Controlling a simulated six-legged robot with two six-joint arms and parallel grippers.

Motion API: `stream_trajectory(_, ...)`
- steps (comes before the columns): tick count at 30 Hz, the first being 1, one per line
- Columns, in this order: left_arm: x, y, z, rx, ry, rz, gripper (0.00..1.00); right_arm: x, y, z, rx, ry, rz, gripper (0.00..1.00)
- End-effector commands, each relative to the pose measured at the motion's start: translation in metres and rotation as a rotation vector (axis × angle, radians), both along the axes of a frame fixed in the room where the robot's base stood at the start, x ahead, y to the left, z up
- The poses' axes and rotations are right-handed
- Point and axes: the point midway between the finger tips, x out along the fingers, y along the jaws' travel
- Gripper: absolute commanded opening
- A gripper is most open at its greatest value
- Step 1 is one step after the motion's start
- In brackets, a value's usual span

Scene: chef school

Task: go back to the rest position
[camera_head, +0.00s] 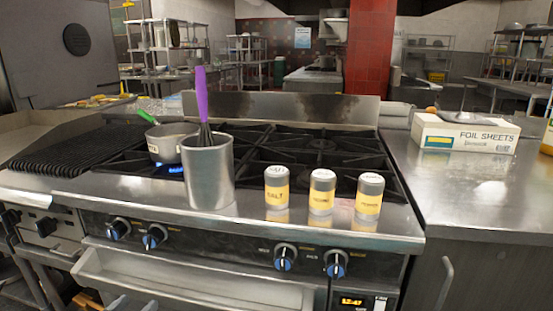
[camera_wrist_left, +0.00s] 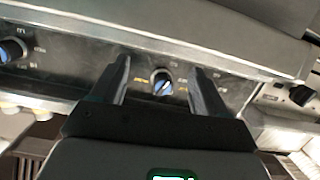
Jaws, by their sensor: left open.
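My left gripper (camera_wrist_left: 160,68) shows in the left wrist view, open with its two fingers apart and nothing held between them. A blue-ringed stove knob (camera_wrist_left: 162,82) appears in the gap between the fingers; I cannot tell how near it is. In the head view I cannot make out the left gripper clearly. My right gripper is not seen in either view.
The stove front has several knobs (camera_head: 284,262). On its front ledge stand a metal cup (camera_head: 208,175) with a purple-handled whisk (camera_head: 201,95), and three seasoning shakers (camera_head: 322,192). A small pot (camera_head: 165,145) sits over a blue flame. A foil box (camera_head: 465,134) is right.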

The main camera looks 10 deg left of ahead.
Motion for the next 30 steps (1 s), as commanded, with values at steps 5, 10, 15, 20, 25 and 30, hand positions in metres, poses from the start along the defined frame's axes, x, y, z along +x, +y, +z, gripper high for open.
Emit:
stream_trajectory(5, -0.015, -0.090, -0.125, -0.191, 0.390, -0.022, 0.74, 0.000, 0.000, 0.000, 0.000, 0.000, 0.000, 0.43)
stream_trajectory(10, -0.075, -0.170, -0.211, -0.283, 0.765, -0.056, 0.74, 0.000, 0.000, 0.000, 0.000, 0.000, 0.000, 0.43)
stream_trajectory(15, -0.144, -0.223, -0.257, -0.310, 1.061, -0.083, 0.74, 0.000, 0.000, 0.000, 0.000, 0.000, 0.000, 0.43)
stream_trajectory(20, -0.208, -0.256, -0.280, -0.309, 1.302, -0.099, 0.74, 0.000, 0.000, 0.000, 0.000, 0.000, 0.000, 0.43)
stream_trajectory(25, -0.225, -0.262, -0.238, -0.307, 1.361, -0.097, 0.74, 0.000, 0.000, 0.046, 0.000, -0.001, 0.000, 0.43)
stream_trajectory(30, -0.224, -0.262, -0.189, -0.308, 1.359, -0.096, 0.74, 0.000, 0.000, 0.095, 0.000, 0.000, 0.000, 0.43)
